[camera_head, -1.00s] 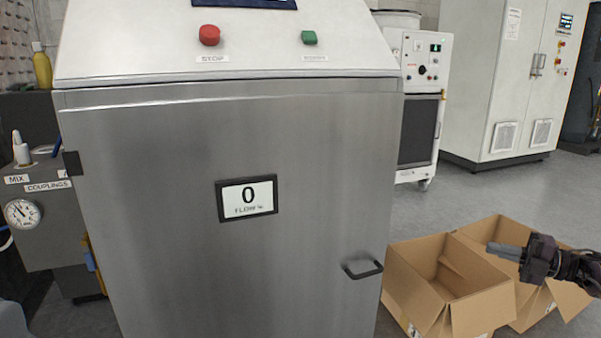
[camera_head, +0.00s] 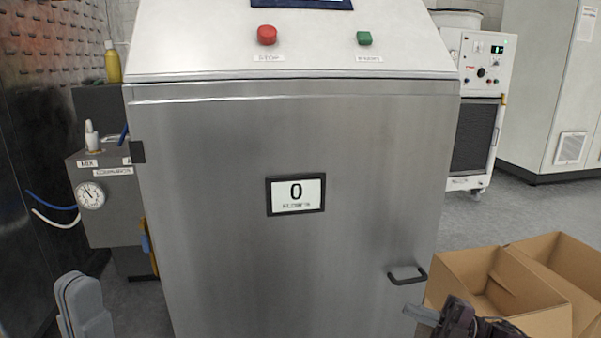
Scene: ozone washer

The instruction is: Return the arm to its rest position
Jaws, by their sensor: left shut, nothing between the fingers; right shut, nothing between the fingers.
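My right gripper (camera_head: 423,315) is low at the right of the head view, just below the black handle of the steel cabinet. Its grey fingers are closed together, with nothing between them, and point left. Its dark wrist reaches toward the bottom right edge. It overlaps the cabinet's lower right edge in the picture; I cannot tell the gap. A grey part of my own body shows at the bottom left; my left gripper itself is not visible.
The steel cabinet (camera_head: 220,240) with a red stop button (camera_head: 267,35) and a black door handle (camera_head: 407,276) fills the middle. Open cardboard boxes (camera_head: 545,318) stand right of my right gripper. A grey unit with a gauge (camera_head: 91,196) stands left.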

